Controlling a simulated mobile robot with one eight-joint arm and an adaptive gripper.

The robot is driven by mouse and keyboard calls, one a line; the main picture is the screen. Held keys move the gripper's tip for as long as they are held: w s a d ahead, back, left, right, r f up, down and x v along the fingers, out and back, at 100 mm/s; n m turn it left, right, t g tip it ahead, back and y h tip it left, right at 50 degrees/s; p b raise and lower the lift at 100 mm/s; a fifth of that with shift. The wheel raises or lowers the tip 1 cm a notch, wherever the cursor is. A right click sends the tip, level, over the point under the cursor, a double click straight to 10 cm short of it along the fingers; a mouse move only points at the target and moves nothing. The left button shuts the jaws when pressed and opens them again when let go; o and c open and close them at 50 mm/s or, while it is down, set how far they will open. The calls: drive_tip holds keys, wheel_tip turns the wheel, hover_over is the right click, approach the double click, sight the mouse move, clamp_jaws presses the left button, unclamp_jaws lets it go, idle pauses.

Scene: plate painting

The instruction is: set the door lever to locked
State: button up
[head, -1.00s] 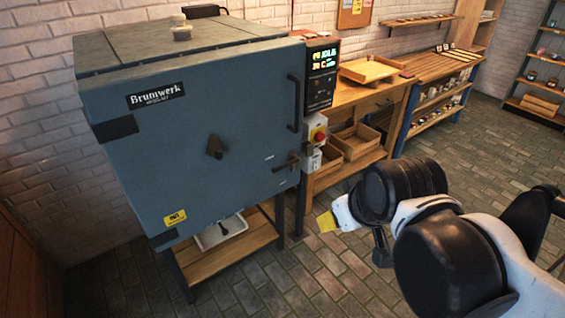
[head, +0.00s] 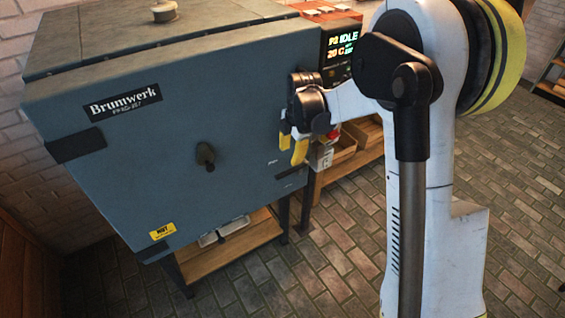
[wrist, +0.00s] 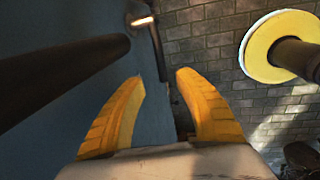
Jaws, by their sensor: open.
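The blue-grey kiln door (head: 130,185) is closed. Its dark lever (head: 290,172) shows low on the door's right side in the head view, partly hidden and hard to read. My gripper (head: 294,150) is in front of the door's right edge, above the lever. In the wrist view my gripper (wrist: 160,85) has its two yellow fingers spread, with nothing between them. A dark bar (wrist: 60,72) runs close by on the left, apparently the door handle. A small dark fitting with a bright edge (wrist: 142,20), perhaps the lever, lies beyond the fingertips.
The control panel (head: 340,48) reads idle, and my arm covers part of it. A red switch (head: 333,134) on its box is just right of my gripper. A wooden stand (head: 235,255) is under the kiln. Brick floor (head: 340,230) is open at the front right.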

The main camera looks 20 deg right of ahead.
sight(287, 172)
drive_tip(key=f+b, duration=0.1)
drive_tip(key=f, duration=0.2)
drive_tip(key=w+f+b, duration=0.1)
drive_tip(key=f, duration=0.2)
drive_tip(key=f+b, duration=0.1)
drive_tip(key=f, duration=0.3)
drive_tip(key=shift+w+a+f, duration=0.1)
drive_tip(key=shift+w+a, duration=0.25)
clamp_jaws()
